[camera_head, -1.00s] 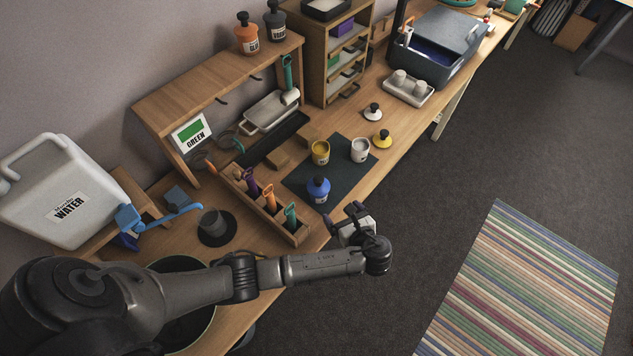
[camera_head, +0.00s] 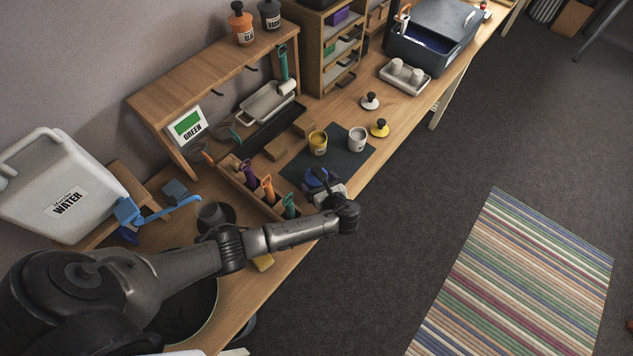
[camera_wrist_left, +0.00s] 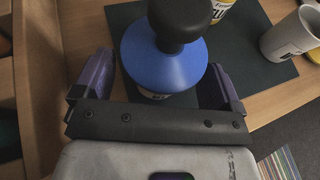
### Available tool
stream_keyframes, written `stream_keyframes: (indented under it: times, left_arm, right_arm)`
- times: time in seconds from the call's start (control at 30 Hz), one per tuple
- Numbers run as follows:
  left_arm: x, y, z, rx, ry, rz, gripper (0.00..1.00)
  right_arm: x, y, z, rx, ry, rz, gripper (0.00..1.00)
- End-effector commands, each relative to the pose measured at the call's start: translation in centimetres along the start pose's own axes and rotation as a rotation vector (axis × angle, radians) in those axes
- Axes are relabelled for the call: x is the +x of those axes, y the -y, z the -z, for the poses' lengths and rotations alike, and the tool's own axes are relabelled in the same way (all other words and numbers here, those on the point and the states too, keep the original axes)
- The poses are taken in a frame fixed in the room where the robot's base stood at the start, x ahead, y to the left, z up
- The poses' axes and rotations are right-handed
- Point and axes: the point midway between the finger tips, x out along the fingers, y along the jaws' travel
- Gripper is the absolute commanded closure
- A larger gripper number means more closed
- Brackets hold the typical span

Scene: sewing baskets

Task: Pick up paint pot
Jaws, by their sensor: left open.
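The blue paint pot (camera_wrist_left: 165,62) with a black knob on its lid stands on the dark mat, between the spread fingers of my left gripper (camera_wrist_left: 160,88) in the left wrist view. The jaws are open, with a gap beside the pot on each side. In the head view the pot (camera_head: 317,177) is partly hidden by my left gripper (camera_head: 320,186). A yellow open pot (camera_head: 318,143) and a white open pot (camera_head: 357,139) stand behind it on the mat. My right gripper is not in view.
A wooden rack (camera_head: 262,190) with coloured-handled tools is just left of the gripper. The table's front edge is close, with open floor beyond.

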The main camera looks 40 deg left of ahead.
Motion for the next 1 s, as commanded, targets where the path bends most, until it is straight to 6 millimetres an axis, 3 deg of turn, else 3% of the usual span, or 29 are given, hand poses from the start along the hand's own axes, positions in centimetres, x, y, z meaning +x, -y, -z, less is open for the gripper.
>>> stream_keyframes:
  times: [0.13, 0.43, 1.0]
  left_arm:
    - [1.14, 0.04, -0.01, -0.001, 0.001, 0.001, 0.09]
    - [1.36, 0.05, 0.01, -0.001, -0.001, 0.001, 0.10]
    - [1.33, 0.05, 0.03, -0.001, -0.001, 0.001, 0.65]
  right_arm:
    - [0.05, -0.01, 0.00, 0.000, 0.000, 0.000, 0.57]
    - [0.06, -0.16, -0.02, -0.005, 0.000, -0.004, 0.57]
    - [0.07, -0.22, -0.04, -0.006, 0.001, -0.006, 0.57]
